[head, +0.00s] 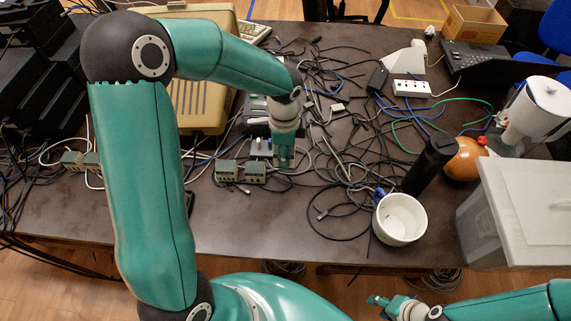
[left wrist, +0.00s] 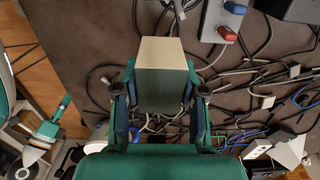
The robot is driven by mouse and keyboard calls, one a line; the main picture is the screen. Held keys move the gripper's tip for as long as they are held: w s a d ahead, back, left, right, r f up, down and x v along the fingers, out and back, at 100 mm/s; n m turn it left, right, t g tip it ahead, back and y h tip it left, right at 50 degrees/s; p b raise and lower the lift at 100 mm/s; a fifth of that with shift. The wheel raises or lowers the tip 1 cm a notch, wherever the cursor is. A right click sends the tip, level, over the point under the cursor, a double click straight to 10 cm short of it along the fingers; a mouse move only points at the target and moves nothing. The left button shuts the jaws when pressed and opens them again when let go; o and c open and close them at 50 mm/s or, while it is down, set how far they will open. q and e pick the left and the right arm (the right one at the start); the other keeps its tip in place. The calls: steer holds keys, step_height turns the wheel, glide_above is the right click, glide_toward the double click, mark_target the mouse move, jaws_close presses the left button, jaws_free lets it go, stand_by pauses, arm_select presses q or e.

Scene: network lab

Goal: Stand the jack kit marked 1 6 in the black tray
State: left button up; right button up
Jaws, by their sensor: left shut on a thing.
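My left gripper (head: 283,160) reaches down over the middle of the table. In the left wrist view its two fingers (left wrist: 165,98) are shut on a box with a beige top and greenish side (left wrist: 164,54), which looks like a jack kit. In the head view the gripper mostly hides this box. No markings are readable. I cannot make out the black tray. My right gripper (head: 378,300) is low, off the table's front edge.
Tangled black cables (head: 340,160) cover the middle of the table. A beige case (head: 200,105) is behind my left arm. The front left tabletop is mostly clear.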

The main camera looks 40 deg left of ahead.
arm_select(q)
step_height(320, 180, up, 11)
steer(key=shift+f, duration=0.15)
steer(key=w+d+f+n, duration=0.1)
steer(key=d+f+n, duration=0.1)
steer(key=f, duration=0.2)
steer(key=w+d+f+n, duration=0.1)
steer(key=d+f+n, duration=0.2)
steer(key=f, duration=0.2)
steer(key=w+d+f+n, duration=0.2)
steer(key=f, duration=0.3)
steer(key=shift+d+f, duration=0.15)
steer(key=shift+f, duration=0.1)
steer(key=n, duration=0.1)
steer(key=w+n, duration=0.1)
steer(key=n, duration=0.2)
steer(key=shift+w+d, duration=0.15)
steer(key=shift+w, duration=0.1)
steer(key=shift+n, duration=0.4)
